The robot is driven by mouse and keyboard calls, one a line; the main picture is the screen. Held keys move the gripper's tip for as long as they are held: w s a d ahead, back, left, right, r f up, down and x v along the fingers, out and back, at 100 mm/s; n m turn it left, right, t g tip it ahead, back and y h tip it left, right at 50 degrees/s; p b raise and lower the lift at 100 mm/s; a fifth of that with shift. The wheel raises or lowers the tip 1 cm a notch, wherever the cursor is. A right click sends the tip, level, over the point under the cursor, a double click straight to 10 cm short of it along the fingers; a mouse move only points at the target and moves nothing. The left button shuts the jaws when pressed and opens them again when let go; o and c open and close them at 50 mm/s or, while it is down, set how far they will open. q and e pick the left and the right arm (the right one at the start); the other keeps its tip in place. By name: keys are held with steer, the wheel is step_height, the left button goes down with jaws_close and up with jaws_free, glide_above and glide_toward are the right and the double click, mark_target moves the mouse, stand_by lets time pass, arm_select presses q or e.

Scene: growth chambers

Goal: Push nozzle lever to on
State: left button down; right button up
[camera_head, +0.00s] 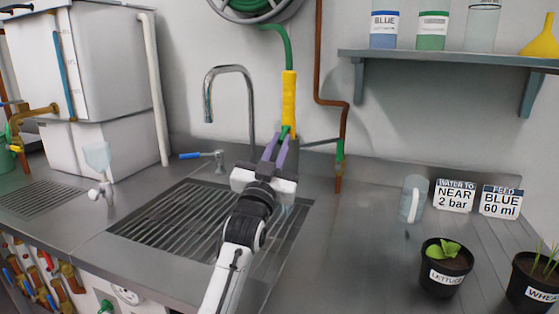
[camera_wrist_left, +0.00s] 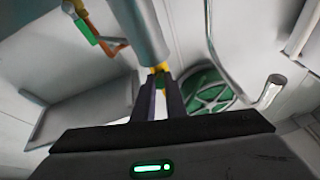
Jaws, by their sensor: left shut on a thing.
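The yellow nozzle (camera_head: 289,100) hangs upright in front of the back wall, with a green hose at its top. A small green part (camera_head: 285,131) shows at its lower end; I take it for the lever, but its on or off position is unclear. My left gripper (camera_head: 278,146) is at this lower end, fingers pointing up and closed around or against the green part. In the left wrist view, a bit of the yellow nozzle (camera_wrist_left: 160,68) shows at the fingertips, and the contact is mostly hidden by the fingers. My right gripper is not in view.
A curved steel faucet (camera_head: 208,92) and a blue-handled tap (camera_head: 190,155) stand left of my arm. A copper pipe (camera_head: 318,70) runs just right of the nozzle. A clear jug (camera_head: 413,198) and potted plants (camera_head: 445,282) stand on the right counter.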

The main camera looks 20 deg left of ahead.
arm_select(q)
steer(key=shift+f, duration=0.1)
stand_by(0.3)
steer(key=c, duration=1.8)
jaws_free()
steer(key=shift+o, duration=0.2)
steer(key=shift+f, duration=0.1)
steer(key=v, duration=0.7)
steer(key=shift+s+f, duration=0.2)
